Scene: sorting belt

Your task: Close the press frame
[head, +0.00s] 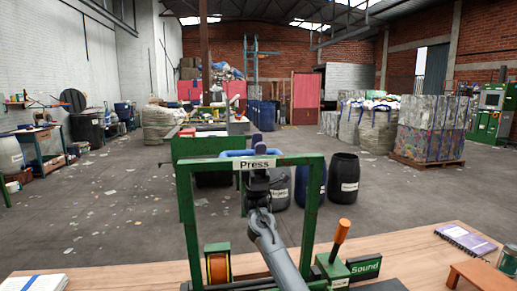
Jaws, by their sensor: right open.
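The green press frame (315,205) stands upright at the front edge of the wooden bench, with a white "Press" label on its top bar. A blue bar (232,153) runs along the top of the frame like a handle. My right arm reaches up from the bottom centre to the frame. My right gripper (257,141) is open at the middle of the top bar, around or right beside the blue bar; I cannot tell if it touches. The top bar and label hide part of the gripper. My left gripper is not in view.
On the bench are an orange spool (217,268), an orange-handled lever (340,238), a green "Sound" box (364,267), a purple notebook (466,240), a white notepad (34,283) and a small wooden stand (482,275). Dark barrels (343,180) stand on the floor beyond.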

